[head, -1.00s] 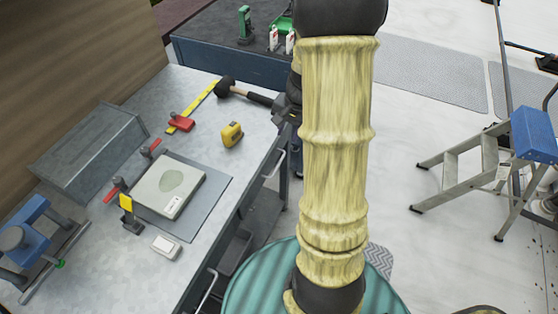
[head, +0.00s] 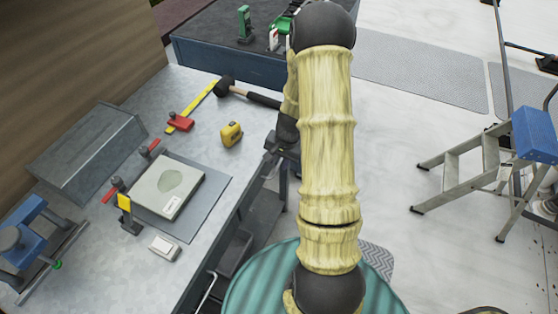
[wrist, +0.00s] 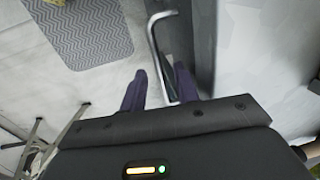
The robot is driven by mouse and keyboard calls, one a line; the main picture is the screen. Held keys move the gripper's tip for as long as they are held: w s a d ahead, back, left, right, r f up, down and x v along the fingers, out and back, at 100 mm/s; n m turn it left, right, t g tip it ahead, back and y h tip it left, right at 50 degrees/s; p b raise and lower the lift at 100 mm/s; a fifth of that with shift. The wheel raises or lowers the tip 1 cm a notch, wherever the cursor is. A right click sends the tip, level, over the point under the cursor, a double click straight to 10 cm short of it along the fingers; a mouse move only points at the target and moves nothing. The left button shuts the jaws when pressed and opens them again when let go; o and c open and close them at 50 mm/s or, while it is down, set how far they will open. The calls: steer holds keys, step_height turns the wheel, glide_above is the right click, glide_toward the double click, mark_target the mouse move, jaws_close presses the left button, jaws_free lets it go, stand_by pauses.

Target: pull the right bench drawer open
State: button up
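The grey metal workbench (head: 85,85) runs along the left of the head view. Its right drawer's front is largely hidden by my arm there. In the wrist view the drawer's pale bar handle (wrist: 152,40) stands out from the grey bench front (wrist: 203,45). My gripper (wrist: 160,70) is open, with one dark purple finger on each side of the lower part of the handle bar. I cannot tell whether either finger touches it. In the head view my gripper (head: 284,146) is partly hidden at the bench's front edge. The drawer looks shut, though this is hard to see.
Another handle (head: 207,292) shows lower on the bench front. A teal ribbed round top (head: 255,285) is close below my arm. A mallet (head: 250,95) and tape measure (head: 231,134) lie on the bench. A stepladder (head: 480,165) stands right, with open floor between.

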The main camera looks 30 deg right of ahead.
jaws_close()
stand_by(0.4)
